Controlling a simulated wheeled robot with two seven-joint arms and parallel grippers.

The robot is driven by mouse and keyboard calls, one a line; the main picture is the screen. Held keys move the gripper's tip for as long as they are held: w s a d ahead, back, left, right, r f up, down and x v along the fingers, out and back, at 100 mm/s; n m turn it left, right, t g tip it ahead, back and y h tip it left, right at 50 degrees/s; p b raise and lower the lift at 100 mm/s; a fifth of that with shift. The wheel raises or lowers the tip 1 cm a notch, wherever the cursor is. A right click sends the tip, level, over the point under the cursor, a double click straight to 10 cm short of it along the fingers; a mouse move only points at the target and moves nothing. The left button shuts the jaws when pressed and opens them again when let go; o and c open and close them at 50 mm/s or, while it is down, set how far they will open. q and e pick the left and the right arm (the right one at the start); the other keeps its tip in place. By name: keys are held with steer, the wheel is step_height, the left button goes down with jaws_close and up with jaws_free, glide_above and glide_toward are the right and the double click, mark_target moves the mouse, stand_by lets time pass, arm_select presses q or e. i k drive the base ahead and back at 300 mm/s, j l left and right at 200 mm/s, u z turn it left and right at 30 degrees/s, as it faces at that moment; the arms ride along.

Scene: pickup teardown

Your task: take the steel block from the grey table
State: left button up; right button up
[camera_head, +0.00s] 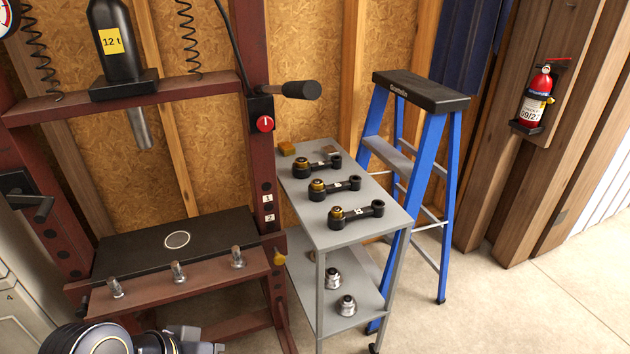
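The grey table (356,232) is a narrow metal cart with a top and a lower shelf, right of the red press. No plain steel block stands out clearly. A small brownish piece (328,150) lies at the back of the top, partly behind the farthest black arm; I cannot tell whether it is the steel block. Three black link arms (362,210) with brass-coloured ends lie in a row on the top. Part of my arm shows at the bottom left, but neither gripper can be made out.
The red press frame (180,288) stands left, with a black plate (140,250) and several steel pins along its front beam. Two silver parts (346,305) stand on the lower shelf. A blue stepladder (428,150) stands close behind and right of the table. Floor is clear at right.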

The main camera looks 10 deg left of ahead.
mark_target(328, 151)
steer(key=i+l, duration=0.2)
steer(key=i, duration=0.25)
steer(key=i+l+u, duration=0.1)
steer(key=i, duration=0.35)
steer(key=i+l, duration=0.25)
steer(key=i, duration=0.2)
steer(key=u, duration=2)
